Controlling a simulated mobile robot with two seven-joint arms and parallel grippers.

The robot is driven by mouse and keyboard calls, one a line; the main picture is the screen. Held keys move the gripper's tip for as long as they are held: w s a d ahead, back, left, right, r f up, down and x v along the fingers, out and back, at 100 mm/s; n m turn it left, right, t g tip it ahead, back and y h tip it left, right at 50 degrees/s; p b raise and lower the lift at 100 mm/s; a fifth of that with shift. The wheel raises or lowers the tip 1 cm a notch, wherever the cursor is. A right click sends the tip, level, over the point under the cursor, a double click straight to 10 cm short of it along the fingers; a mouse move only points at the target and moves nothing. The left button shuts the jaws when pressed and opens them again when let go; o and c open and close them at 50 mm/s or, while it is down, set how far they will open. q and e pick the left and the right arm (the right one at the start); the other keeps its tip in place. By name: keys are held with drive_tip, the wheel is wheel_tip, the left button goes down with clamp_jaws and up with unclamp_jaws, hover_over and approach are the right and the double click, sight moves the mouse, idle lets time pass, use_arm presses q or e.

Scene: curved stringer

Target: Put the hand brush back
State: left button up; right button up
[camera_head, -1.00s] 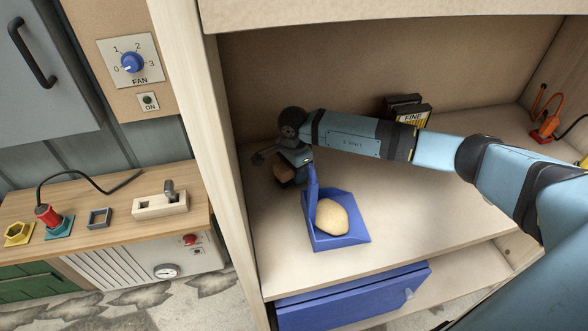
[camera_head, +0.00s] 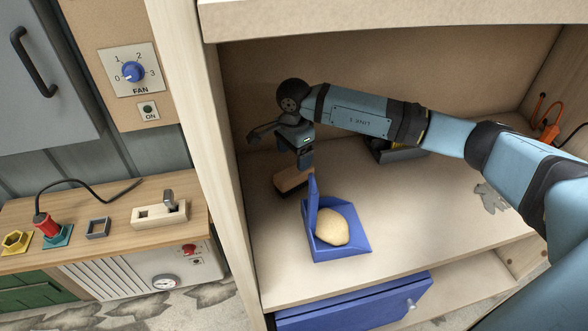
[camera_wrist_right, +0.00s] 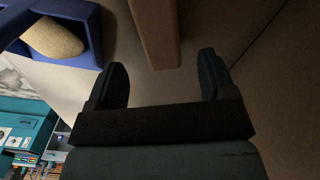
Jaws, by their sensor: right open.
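The wooden block that I take for the hand brush (camera_head: 292,180) lies on the cabinet shelf, against the left of the blue dustpan-like box (camera_head: 362,240). Whether it has bristles cannot be seen. My right gripper (camera_head: 304,162) is open just above and behind it, pointing down. In the right wrist view, the wooden bar (camera_wrist_right: 156,32) is beyond the spread fingers (camera_wrist_right: 163,70), with nothing held between them. My left gripper is not in view.
A tan lump (camera_head: 332,228) sits in the blue box. A dark holder (camera_head: 395,155) stands at the back, partly behind my arm. A grey jagged piece (camera_head: 490,196) lies at right. The cabinet's wooden side post (camera_head: 200,150) stands close left. Shelf front is clear.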

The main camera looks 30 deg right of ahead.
drive_tip(key=shift+r, duration=1.35)
